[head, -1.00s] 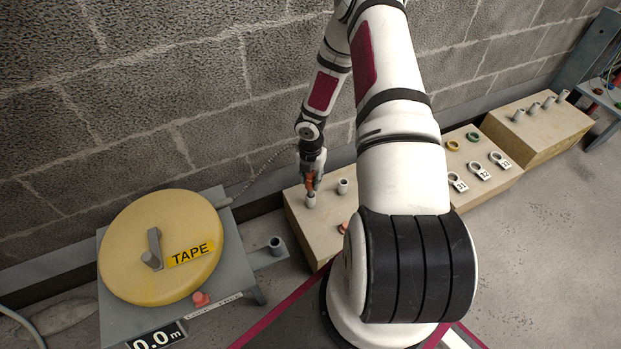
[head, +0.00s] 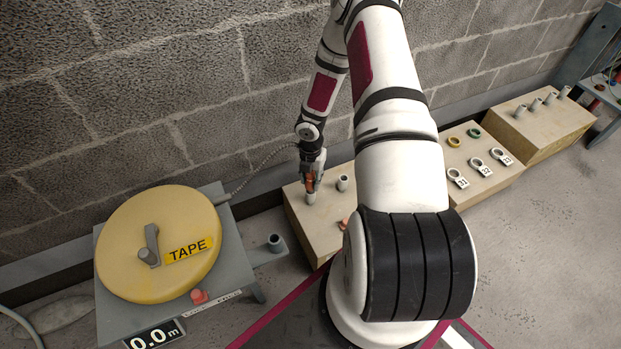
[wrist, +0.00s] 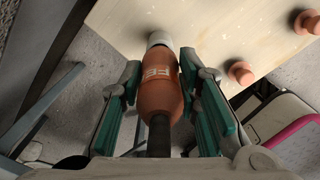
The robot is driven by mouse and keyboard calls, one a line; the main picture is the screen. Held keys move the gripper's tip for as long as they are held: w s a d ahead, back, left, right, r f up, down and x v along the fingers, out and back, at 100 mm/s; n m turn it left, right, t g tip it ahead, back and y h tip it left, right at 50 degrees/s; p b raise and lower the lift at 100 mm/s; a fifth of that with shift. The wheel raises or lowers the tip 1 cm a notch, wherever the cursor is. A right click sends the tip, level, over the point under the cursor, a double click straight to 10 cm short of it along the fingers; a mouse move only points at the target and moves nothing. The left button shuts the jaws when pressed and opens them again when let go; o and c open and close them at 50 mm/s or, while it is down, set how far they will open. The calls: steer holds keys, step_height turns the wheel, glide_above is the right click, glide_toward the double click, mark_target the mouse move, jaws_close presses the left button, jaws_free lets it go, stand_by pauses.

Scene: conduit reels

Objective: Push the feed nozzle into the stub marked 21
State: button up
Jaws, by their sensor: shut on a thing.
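My gripper (head: 311,174) is shut on the orange feed nozzle (wrist: 161,95), which has white lettering and a dark hose behind it. In the wrist view the nozzle sits between the two green-padded fingers, its front end at a pale grey stub (wrist: 159,39). In the head view the nozzle is above the left-hand stub (head: 311,198) on the near wooden block (head: 306,230). They meet or nearly meet; how deep the nozzle sits is hidden. A second grey stub (head: 343,182) stands to the right. No number 21 is readable on these stubs.
A yellow tape reel (head: 157,243) on a grey stand is at the left, its display reading 0.0 m. Orange caps (wrist: 241,72) lie on the near block. Rings with tags (head: 479,168) lie on the middle block. Several stubs stand on the far block (head: 538,127). The wall is close behind.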

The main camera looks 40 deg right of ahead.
steer(key=shift+f+b, duration=0.85)
steer(key=shift+f, duration=0.45)
steer(key=o, duration=1.3)
steer(key=shift+c, duration=0.2)
steer(key=shift+o, duration=0.6)
steer(key=o, duration=0.4)
steer(key=shift+r, duration=0.1)
steer(key=shift+r+p, duration=4.6)
steer(key=shift+r, duration=0.4)
